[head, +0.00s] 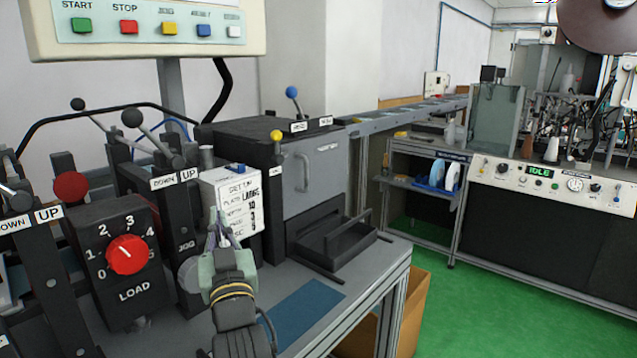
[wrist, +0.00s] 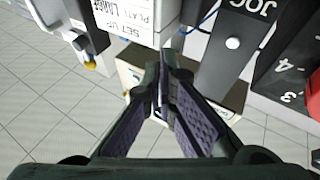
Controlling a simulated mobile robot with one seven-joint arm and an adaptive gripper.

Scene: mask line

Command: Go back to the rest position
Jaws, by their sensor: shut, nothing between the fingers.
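My gripper (head: 213,222) reaches up from the bottom of the head view, in front of the machine bench, near the jog knob and the white setup card (head: 238,205). In the wrist view my gripper (wrist: 166,68) has its two purple-padded fingers brought together at the tips, with nothing between them. The setup card also shows in the wrist view (wrist: 132,18), just beyond the fingertips. I cannot tell whether the fingers touch anything.
The load box with its red knob (head: 126,254) stands left of my gripper, among several levers. A black tray (head: 335,245) and a blue mat (head: 300,309) lie to the right. A cardboard box (head: 412,310) stands beside the bench. Green floor (head: 460,305) is open at right.

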